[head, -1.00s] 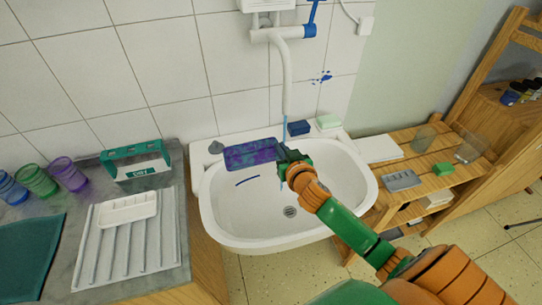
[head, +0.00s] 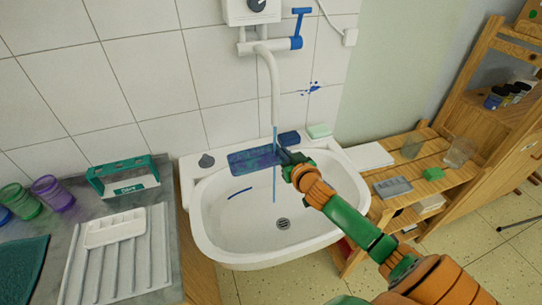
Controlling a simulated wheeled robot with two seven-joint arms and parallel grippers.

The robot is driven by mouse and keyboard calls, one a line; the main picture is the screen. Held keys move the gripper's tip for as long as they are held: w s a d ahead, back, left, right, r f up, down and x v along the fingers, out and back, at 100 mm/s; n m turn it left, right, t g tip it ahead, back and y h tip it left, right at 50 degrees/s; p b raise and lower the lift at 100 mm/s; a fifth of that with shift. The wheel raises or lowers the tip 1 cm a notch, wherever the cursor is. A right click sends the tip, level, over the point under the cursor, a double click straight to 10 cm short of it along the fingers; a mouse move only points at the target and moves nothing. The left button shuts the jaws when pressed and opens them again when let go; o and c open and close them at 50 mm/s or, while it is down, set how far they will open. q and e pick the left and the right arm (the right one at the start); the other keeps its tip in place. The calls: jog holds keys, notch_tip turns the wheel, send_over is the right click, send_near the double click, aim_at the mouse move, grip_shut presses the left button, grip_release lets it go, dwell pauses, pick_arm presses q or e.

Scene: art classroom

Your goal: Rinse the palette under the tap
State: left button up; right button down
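The palette (head: 250,160) is a flat rectangular piece smeared with blue and purple paint, above the back of the white sink (head: 235,258). My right gripper (head: 285,157) reaches in from the right and is shut on the palette's right end. The white tap (head: 273,85) hangs from the wall above, with a blue lever (head: 297,42). A thin blue stream of water (head: 275,185) falls from its spout, crossing the palette's right part in the picture and reaching down into the basin. My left gripper is out of view.
A ribbed draining board (head: 117,270) with a white tray (head: 115,228) lies on the left counter, near a green holder (head: 123,178) and coloured cups (head: 52,193). A dark blue block (head: 289,138) and a pale green soap (head: 319,131) sit on the sink's back ledge. A wooden shelf (head: 445,175) stands right.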

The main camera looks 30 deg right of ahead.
jog(key=shift+s, duration=0.1)
jog(key=shift+s+d+p, duration=0.1)
jog(key=shift+s+p, duration=0.2)
jog(key=shift+s, duration=0.2)
jog(key=shift+w, duration=0.1)
jog(key=shift+w, duration=0.55)
jog(key=shift+s, duration=0.15)
jog(key=shift+s+p, duration=0.35)
jog(key=shift+s, duration=0.15)
